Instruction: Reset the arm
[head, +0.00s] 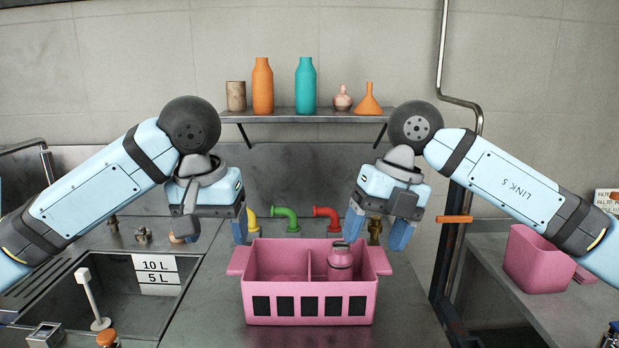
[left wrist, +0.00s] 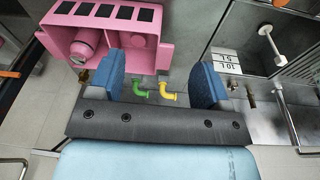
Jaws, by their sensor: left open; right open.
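My left gripper (head: 214,232) hangs in the air to the left of the pink crate, with its jaws open and empty. Its two blue fingers stand well apart in the left wrist view (left wrist: 165,85), with nothing between them but the counter and pipes beyond. My right gripper (head: 380,230) is in the air above the crate's right side, open, with nothing seen in it. The pink crate (head: 270,308) stands on the steel counter, and it also shows in the left wrist view (left wrist: 135,52). A pink bottle (head: 340,262) stands upright in its right compartment.
A sink (head: 110,300) with a 10 L / 5 L label (head: 156,270) is at left. Yellow (head: 252,220), green (head: 287,216) and red (head: 328,215) pipes are behind the crate. A shelf (head: 300,116) holds bottles and a funnel. A pink container (head: 537,262) stands at right.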

